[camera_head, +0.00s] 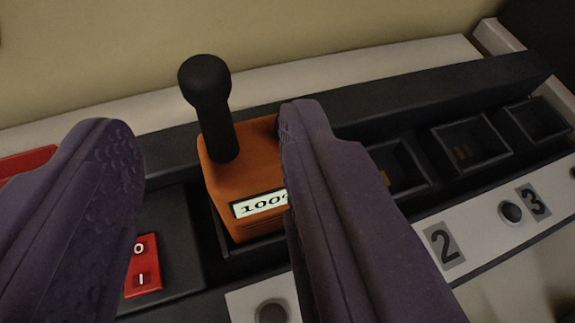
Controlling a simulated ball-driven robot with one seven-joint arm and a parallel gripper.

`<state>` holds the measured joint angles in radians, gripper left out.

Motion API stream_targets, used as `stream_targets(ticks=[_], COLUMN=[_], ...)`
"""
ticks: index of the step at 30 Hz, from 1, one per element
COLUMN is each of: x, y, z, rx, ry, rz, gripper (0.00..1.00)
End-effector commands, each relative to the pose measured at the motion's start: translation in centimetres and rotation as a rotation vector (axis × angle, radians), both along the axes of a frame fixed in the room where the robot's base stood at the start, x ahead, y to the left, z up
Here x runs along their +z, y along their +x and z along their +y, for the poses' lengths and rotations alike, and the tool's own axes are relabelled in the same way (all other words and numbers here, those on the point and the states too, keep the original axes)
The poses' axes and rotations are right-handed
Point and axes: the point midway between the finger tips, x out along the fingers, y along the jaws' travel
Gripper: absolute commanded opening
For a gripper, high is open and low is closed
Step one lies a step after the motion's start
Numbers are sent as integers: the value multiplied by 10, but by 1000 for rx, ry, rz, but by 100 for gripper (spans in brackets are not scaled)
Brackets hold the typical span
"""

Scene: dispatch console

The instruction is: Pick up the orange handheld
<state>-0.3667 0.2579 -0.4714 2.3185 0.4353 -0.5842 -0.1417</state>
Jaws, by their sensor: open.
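The orange handheld (228,186) stands upright, slightly tilted in the picture, in a slot of the dark console. It has a thick black antenna (213,110) with a rounded top and a white label that reads "100" and a partly hidden character. My gripper (208,135) is open, with one dark purple finger at the left and the other at the right. The handheld shows between the fingers. The right finger covers part of its right side and label. I cannot tell whether that finger touches it.
The dark console (175,240) has several square empty-looking slots (470,143) to the right. A pale strip below carries round black buttons (511,212) and the numbers 2 and 3. A red switch (144,262) marked 0 and I is at the lower left. A beige wall (330,40) stands behind.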

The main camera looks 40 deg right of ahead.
Motion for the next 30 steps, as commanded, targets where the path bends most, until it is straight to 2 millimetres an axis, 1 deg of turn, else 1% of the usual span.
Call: stream_targets(ticks=[1, 7, 10, 16, 17, 18, 20, 21, 22, 23, 30], x=[-6, -15, -16, -14, -14, -14, -14, -14, -14, -14, -14], y=[7, 35, 41, 42, 42, 42, 42, 42, 42, 42, 42], z=[-3, -15, -17, -17, -17, -17, -17, -17, -17, -17, -17], rx=[-1, 0, 1, 1, 1, 1, 1, 1, 1, 1, 1], ry=[-1, -1, 0, 1, 1, 1, 1, 1, 1, 1, 1], rz=[-2, -2, -1, -2, -2, -2, -2, -2, -2, -2, -2], gripper=[46, 46, 46, 46, 42, 33, 19, 10, 3, 0, 0])
